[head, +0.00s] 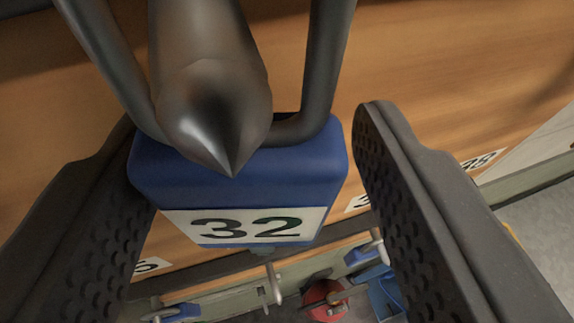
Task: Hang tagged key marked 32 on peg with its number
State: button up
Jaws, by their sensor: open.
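A blue tag (235,185) with a white label reading 32 is close up in the upper middle of the head view. A dark loop (318,75) rises from its top edge and runs out of the picture. A dark, pointed rod (212,95), which looks like a peg, stands in front of the loop's lower part, between its two sides. I cannot tell for sure whether the loop rests on it. My gripper (252,125) is open, with one finger on each side of the tag. A gap shows between the tag and the right finger. The left fingertip is partly hidden behind the tag.
A wooden board (440,60) fills the background, with partly hidden number labels along its lower edge, one at the right (482,159). Below are small metal hooks (273,282), blue pieces (362,254) and a round red thing (325,298). Grey floor shows at the right.

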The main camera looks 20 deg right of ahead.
jog(key=shift+s+a, duration=0.15)
jog(key=shift+a, duration=0.35)
jog(key=d+b+v, duration=0.1)
jog(key=b+v, duration=0.2)
jog(key=v, duration=1)
jog(key=s+a+f+n+t+y+b, duration=0.1)
jog(key=s+a+f+b, duration=0.4)
jog(key=a, duration=0.4)
jog(key=s+a+f+n+y+b, duration=0.1)
jog(key=s+a+f+y+b, duration=0.1)
jog(key=s+a+f+b, duration=0.3)
jog(key=s+a+f, duration=0.1)
jog(key=a+f, duration=0.1)
jog(key=a, duration=0.1)
jog(key=shift+s+a+n+t, duration=0.2)
jog(key=shift+a+n+t, duration=0.1)
jog(key=shift+a+t, duration=0.1)
jog(key=shift+d, duration=0.1)
dwell(1.2)
